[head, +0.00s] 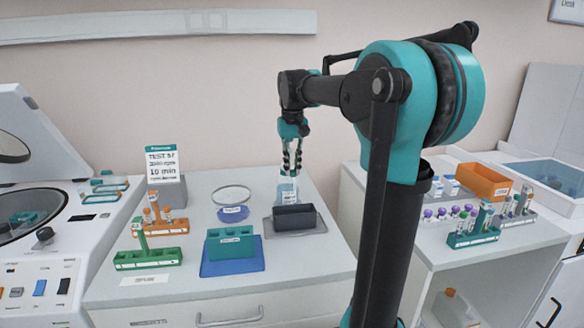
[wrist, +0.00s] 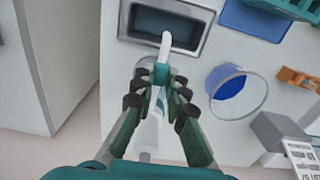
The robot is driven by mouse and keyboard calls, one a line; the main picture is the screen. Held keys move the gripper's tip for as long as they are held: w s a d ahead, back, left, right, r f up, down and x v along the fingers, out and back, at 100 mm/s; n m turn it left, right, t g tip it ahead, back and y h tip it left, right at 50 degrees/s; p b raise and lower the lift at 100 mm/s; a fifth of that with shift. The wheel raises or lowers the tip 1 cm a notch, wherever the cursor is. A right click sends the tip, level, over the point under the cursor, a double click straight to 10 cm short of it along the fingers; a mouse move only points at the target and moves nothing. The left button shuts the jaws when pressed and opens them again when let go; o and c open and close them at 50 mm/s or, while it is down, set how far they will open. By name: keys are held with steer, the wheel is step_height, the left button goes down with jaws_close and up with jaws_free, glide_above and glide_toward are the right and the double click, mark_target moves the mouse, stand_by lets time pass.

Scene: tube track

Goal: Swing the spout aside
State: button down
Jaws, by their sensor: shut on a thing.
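In the wrist view my gripper (wrist: 160,82) is shut on the bottle's spout, with the fingertips close together on both sides. The white spout (wrist: 165,45) sticks out past the fingertips, and its tip points at the dark basin in the grey tray (wrist: 206,44). The bottle body is mostly hidden below the fingers in the wrist view.
A round dish with blue liquid (head: 231,212) stands left of the bottle. A teal rack on a blue mat (head: 232,267) is in front. Orange and green racks and a sign (head: 163,165) stand further left. A gap separates the right counter.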

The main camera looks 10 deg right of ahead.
steer(key=w+d+n, duration=0.3)
steer(key=d+n, duration=0.4)
steer(key=n, duration=0.3)
steer(key=shift+w+n, duration=0.35)
steer(key=shift+n, duration=0.05)
stand_by(0.5)
steer(key=c, duration=1.5)
jaws_free()
steer(key=shift+c, duration=0.2)
step_height(320, 180, up, 12)
